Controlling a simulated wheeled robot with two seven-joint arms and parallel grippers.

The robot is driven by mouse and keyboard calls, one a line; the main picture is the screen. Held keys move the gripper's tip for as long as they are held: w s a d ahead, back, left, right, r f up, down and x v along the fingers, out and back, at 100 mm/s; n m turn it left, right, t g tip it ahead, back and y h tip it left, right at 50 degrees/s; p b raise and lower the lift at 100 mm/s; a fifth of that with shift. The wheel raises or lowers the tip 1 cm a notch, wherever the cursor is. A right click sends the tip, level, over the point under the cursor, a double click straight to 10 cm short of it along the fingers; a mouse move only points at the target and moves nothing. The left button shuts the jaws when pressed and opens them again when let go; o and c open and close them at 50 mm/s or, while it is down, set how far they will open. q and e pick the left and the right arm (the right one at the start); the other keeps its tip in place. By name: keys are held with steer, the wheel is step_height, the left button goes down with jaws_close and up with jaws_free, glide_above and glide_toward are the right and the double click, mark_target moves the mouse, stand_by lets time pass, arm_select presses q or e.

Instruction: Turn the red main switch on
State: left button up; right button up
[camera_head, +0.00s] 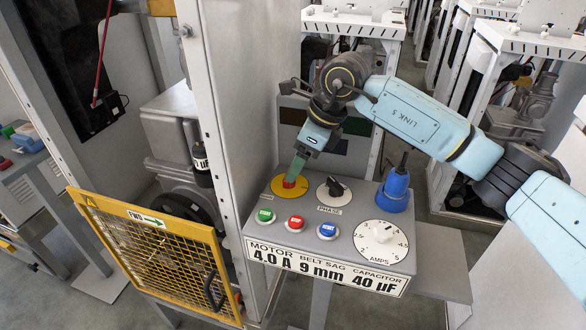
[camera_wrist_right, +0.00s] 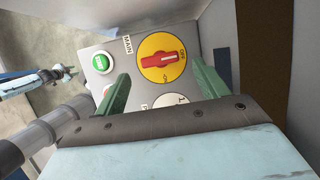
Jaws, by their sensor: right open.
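The red main switch (camera_wrist_right: 158,61) is a bar-shaped knob on a round yellow plate (camera_wrist_right: 150,45), beside a "MAIN" label. In the head view the red knob (camera_head: 289,184) sits at the panel's back left. My right gripper (camera_wrist_right: 162,85) is open, its two green fingers spread with the switch beyond and between them. In the head view the right gripper (camera_head: 295,170) is over the knob; contact cannot be told. A pale blue arm part, apparently my left, shows at the wrist view's left edge.
The grey panel (camera_head: 259,228) also has green (camera_head: 265,215), red (camera_head: 295,223) and blue (camera_head: 327,231) buttons, a black phase knob (camera_head: 334,187), a blue plug (camera_head: 396,190) and a white amps dial (camera_head: 381,233). A metal post (camera_head: 225,130) and yellow mesh guard (camera_head: 160,260) stand left.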

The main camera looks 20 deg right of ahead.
steer(key=shift+x, duration=2.05)
steer(key=shift+c, duration=0.4)
steer(key=c, duration=0.9)
